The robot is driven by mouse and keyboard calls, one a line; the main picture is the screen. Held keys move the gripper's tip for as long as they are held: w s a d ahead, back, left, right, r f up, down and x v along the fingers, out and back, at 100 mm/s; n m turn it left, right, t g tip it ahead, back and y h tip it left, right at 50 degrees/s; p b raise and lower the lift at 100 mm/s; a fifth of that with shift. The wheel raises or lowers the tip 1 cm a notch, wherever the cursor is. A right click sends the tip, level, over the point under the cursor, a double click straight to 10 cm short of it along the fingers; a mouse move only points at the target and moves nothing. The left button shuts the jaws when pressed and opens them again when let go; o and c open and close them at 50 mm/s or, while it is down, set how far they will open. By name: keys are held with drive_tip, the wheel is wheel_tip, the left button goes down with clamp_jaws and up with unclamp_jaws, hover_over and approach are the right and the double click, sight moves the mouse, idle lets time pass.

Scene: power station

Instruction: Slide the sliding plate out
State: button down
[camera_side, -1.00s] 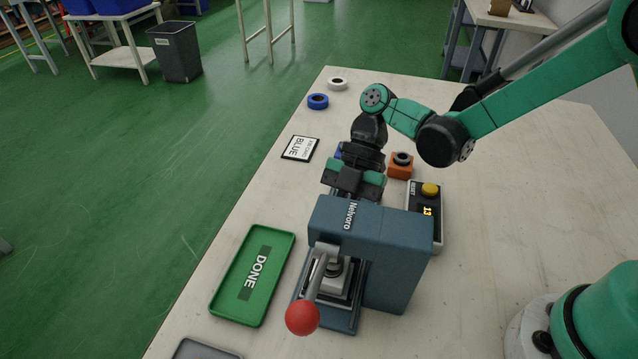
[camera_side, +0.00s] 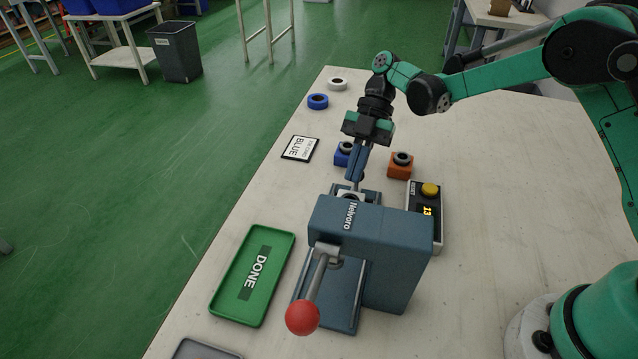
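The blue-grey press (camera_side: 385,235), marked Nelvoro, stands on the table with its lever and red ball knob (camera_side: 302,317) at the front. The sliding plate (camera_side: 350,193) shows as a pale piece sticking out behind the press; the press body hides part of it. The base (camera_side: 345,305) under the lever is bare. My gripper (camera_side: 355,182) is behind the press, pointing down, with its fingers close together at the plate's far end. It appears shut on the plate; the exact contact is partly hidden.
Behind the press stand a blue block (camera_side: 343,155) and an orange block (camera_side: 399,168), each with a dark ring. A counter box (camera_side: 430,190) with a yellow button is at its right. A green DONE tray (camera_side: 253,277) lies left. A BLUE card (camera_side: 299,148) lies farther back.

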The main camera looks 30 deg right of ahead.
drive_tip(key=v, duration=0.3)
drive_tip(key=shift+w+d, duration=0.1)
drive_tip(key=shift+d, duration=0.05)
wheel_tip(320, 180, up, 7)
drive_tip(key=shift+a, duration=0.2)
drive_tip(key=s+d+m+t+h, duration=0.2)
drive_tip(key=s+m+t, duration=0.3)
drive_tip(key=m, duration=0.7)
drive_tip(key=s+d+m+t+h, duration=0.3)
drive_tip(key=s+m+t+h, duration=0.2)
drive_tip(key=m, duration=0.7)
drive_tip(key=shift+s+d+m+t, duration=0.25)
drive_tip(key=shift+s+m+t, duration=0.15)
drive_tip(key=shift+s+t, duration=0.45)
drive_tip(key=shift+w+f, duration=0.15)
